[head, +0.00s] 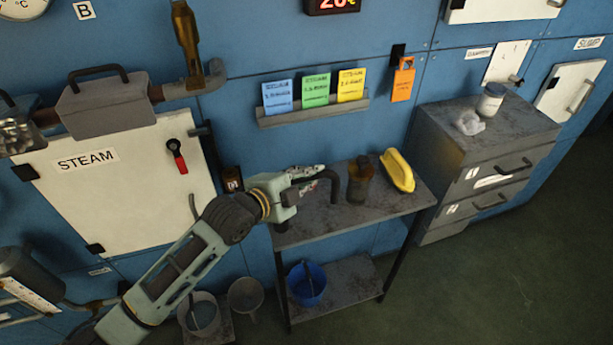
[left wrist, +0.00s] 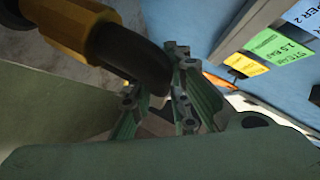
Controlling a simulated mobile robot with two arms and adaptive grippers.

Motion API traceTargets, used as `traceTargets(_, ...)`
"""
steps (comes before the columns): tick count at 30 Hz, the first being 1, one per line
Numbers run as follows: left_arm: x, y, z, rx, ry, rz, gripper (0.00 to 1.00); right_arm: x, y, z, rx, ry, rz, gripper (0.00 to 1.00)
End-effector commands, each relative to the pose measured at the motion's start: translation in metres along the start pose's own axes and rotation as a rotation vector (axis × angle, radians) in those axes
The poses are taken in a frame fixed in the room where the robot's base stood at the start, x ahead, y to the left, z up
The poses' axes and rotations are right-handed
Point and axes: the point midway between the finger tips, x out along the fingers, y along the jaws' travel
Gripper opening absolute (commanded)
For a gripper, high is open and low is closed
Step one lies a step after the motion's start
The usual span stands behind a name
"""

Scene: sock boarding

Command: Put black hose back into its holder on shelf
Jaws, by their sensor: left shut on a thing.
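My left gripper (head: 312,180) is over the left part of a grey shelf table (head: 300,228) and shut on a black hose (head: 333,192). The hose bends down past the fingertips. In the left wrist view the curved black hose (left wrist: 140,62) runs between the fingers and meets a yellow-brown fitting (left wrist: 80,28). A brown, dark-topped piece (head: 359,186) stands on the shelf just right of the hose; I cannot tell whether it is the holder or whether it touches the hose. My right gripper is not in view.
A card rack (head: 312,112) hangs on the blue wall above. A blue bucket (head: 307,283) is on the lower shelf. A grey drawer cabinet (head: 470,150) stands to the right. The shelf's front middle is bare.

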Motion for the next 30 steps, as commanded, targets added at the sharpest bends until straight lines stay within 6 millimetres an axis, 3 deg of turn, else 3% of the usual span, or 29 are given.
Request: traceTargets(30, -0.0003, -0.0008, -0.0009, 0.001, 0.001, -0.002, 0.0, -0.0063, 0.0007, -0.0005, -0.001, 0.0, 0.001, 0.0)
